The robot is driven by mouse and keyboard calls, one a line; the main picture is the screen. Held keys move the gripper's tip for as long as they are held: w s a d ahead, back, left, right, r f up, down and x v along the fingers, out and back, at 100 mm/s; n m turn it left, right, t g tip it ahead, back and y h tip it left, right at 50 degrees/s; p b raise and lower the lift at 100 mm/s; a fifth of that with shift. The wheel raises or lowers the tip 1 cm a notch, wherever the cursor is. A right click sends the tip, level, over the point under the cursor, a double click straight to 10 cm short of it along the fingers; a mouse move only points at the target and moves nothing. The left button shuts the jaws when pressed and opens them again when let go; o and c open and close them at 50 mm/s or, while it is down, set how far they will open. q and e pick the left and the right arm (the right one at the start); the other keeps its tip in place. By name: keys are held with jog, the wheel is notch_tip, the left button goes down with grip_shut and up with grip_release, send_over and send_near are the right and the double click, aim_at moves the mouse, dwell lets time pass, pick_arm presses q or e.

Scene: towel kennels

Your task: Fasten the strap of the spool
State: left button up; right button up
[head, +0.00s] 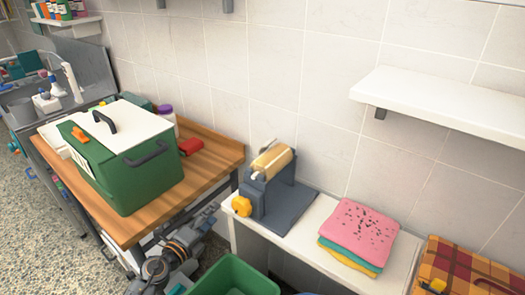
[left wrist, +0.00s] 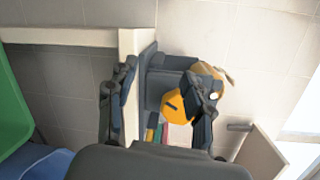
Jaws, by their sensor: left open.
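The spool (head: 272,160) is a tan roll on a dark grey stand (head: 285,208) with an orange knob (head: 242,206), on a white ledge against the wall. A thin pale piece, perhaps the strap, sticks up at the spool; I cannot tell whether it is fastened. My left gripper (head: 205,222) is low, left of the stand and apart from it. In the left wrist view the gripper (left wrist: 162,78) is open and empty, with the stand and the knob (left wrist: 177,108) beyond its fingers. The right finger partly hides the knob. My right gripper is not in view.
A green box with a white lid (head: 125,165) stands on a wooden table (head: 205,170) at left. Folded towels (head: 355,235) lie right of the stand, near a plaid cloth (head: 470,270). A green bin (head: 235,275) is below. A white shelf (head: 445,105) juts out at upper right.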

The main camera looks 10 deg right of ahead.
aim_at(263, 146)
pick_arm(q)
jog(key=d+r+m+h+b, duration=0.1)
jog(key=d+r+m, duration=0.1)
jog(key=r+m, duration=0.3)
jog(key=d+r+m+g+h, duration=0.1)
jog(key=d+r+m, duration=0.25)
jog(key=r, duration=0.25)
jog(key=d+r+m+h+b, duration=0.1)
jog(key=r+m, duration=0.3)
jog(key=r, duration=0.2)
jog(key=x, duration=0.8)
jog(key=b+x, duration=0.1)
jog(key=x, duration=0.3)
jog(key=shift+s+d, duration=0.25)
jog(key=shift+d, duration=0.1)
jog(key=shift+w+d, duration=0.45)
jog(key=shift+w, duration=0.05)
grip_shut()
